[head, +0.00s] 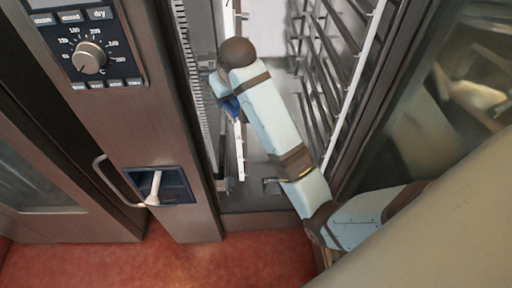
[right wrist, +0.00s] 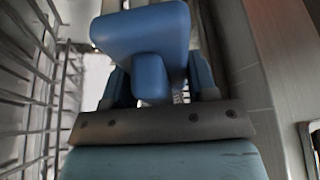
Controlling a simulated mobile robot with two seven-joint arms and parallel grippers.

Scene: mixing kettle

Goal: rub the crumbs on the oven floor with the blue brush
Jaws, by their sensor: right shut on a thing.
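My right arm reaches into the open oven from the right. My right gripper (head: 222,90) is mostly hidden behind its own wrist in the head view. The blue brush (head: 232,106) shows there only as a small blue patch. In the right wrist view my right gripper (right wrist: 158,88) is shut on the blue brush (right wrist: 140,30), with a finger on each side of its narrow part. The brush's wide blue block faces the camera; I cannot make out bristles. A bare part of the oven floor (head: 250,197) shows near the front opening. I cannot make out crumbs. My left gripper is out of view.
Wire racks (head: 345,75) line the oven's right side, close to my forearm. A slotted wall and rail stand on the left. The control panel (head: 88,50) and a white latch lever (head: 154,188) are on the left front. The open glass door (head: 440,110) is at right.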

